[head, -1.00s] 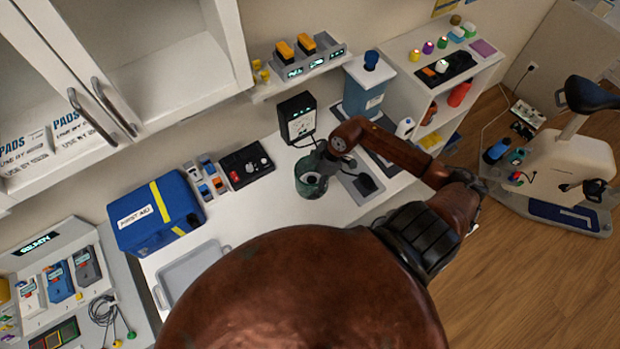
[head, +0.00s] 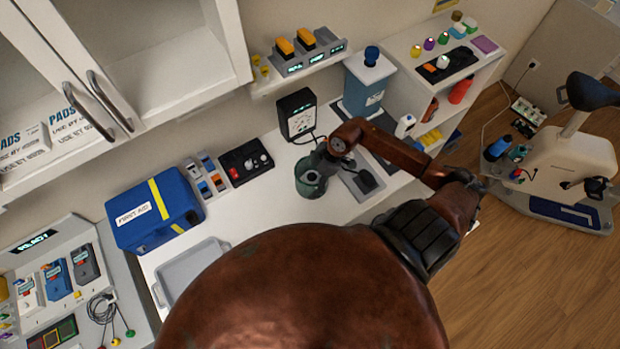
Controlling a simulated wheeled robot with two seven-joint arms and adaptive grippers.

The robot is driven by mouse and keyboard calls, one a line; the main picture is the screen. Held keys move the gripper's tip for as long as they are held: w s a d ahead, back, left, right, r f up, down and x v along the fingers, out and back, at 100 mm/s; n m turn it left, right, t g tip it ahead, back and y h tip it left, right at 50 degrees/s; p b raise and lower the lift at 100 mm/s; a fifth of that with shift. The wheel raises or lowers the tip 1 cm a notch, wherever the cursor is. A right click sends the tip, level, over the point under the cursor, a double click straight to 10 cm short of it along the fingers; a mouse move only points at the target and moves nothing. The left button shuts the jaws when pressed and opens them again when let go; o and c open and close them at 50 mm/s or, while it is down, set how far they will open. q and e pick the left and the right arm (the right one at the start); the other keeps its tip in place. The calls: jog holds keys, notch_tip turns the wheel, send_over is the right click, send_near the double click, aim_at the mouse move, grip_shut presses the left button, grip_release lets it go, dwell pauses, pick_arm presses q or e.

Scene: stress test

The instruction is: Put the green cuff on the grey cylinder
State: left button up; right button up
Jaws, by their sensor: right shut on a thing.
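The green cuff (head: 309,188) is a dark green ring near the middle of the white counter. My right gripper (head: 318,160) comes in from the right and is shut on the cuff's far, upper side. The cuff's opening faces up and looks dark inside. I cannot clearly make out the grey cylinder, and I cannot tell whether the cuff is around it, above it or resting on the counter. My left gripper is not in view.
A black meter box (head: 297,115) stands behind the cuff. A black tray with small parts (head: 240,172) and a blue first aid bag (head: 150,230) lie to its left. A grey tray (head: 165,292) is at the front left.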

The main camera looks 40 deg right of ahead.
jog(key=shift+f+b, duration=0.45)
jog(key=shift+f, duration=0.7)
jog(key=o, duration=1.2)
jog(key=v, duration=1.2)
jog(key=shift+a, duration=0.1)
